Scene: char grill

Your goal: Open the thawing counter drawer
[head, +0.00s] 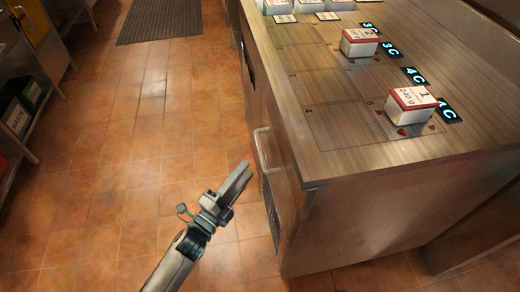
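The metal thawing counter (330,168) stands at the right. A pale bar handle (261,150) is on its left-facing front, near the close corner. The drawer front (278,165) behind this handle is seen at a steep angle and looks flush with the counter, with no gap visible. My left gripper (243,172) is just left of and below the handle, apart from it in the picture and pointing up and right. Its fingers overlap in this view, so their opening is unclear; nothing shows in them. My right gripper is out of view.
Red-and-white boxes (411,105) stand on the counter top beside glowing labels (447,111). Another dark handle (247,62) is farther along the front. A shelf with bins (20,112) is at the left. The tiled floor (150,130) between is clear, with a dark mat (160,20) at the back.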

